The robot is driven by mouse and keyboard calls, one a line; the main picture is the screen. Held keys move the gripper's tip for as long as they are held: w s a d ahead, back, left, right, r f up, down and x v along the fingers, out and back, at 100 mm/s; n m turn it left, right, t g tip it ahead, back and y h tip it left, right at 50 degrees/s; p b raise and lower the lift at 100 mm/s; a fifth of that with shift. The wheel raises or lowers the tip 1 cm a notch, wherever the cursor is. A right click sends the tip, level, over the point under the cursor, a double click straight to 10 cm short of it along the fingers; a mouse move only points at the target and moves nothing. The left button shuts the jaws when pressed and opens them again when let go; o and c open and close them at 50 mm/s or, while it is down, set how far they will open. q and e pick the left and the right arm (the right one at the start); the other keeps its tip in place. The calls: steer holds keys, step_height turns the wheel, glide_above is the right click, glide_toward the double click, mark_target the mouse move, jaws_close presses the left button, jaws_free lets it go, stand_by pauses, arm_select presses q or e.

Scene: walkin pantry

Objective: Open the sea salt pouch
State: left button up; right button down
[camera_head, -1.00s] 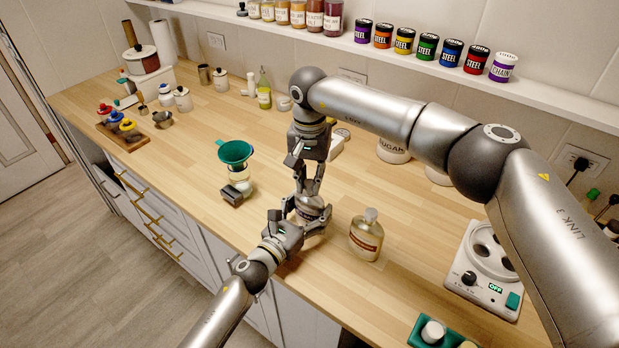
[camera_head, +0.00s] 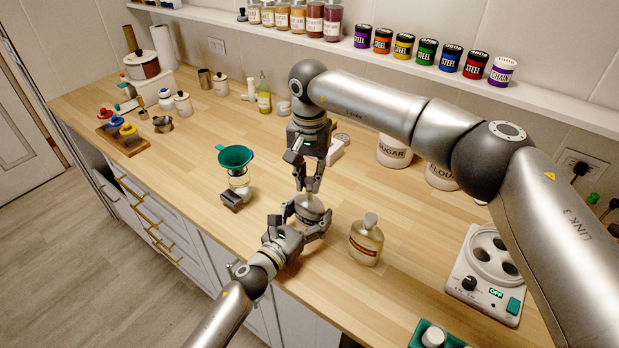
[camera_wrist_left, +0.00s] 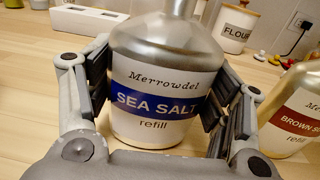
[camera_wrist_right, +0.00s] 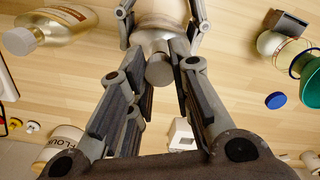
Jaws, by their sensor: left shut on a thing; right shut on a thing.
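The sea salt pouch (camera_wrist_left: 157,102) is a silvery bottle-shaped refill with a blue label band. It stands upright in the left wrist view, between the two fingers of my left gripper (camera_head: 306,226), which is shut on its body from the front. My right gripper (camera_head: 310,184) points down from above. In the right wrist view, its fingers (camera_wrist_right: 159,86) are around the pouch's small grey cap (camera_wrist_right: 159,71), at the top of the neck. Whether the cap is still joined to the neck is hard to tell. The pouch also shows, partly covered, in the head view (camera_head: 309,208).
The brown sugar pouch (camera_head: 366,240) stands close on the right. A jar with a green funnel (camera_head: 236,158) is on the left. A white device with a dial (camera_head: 487,272) is at the right. Sugar (camera_head: 394,151) and flour (camera_head: 441,174) canisters stand behind.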

mark_target(309, 180)
steer(key=shift+r, duration=2.05)
arm_select(q)
steer(key=o, duration=2.1)
steer(key=shift+c, duration=0.2)
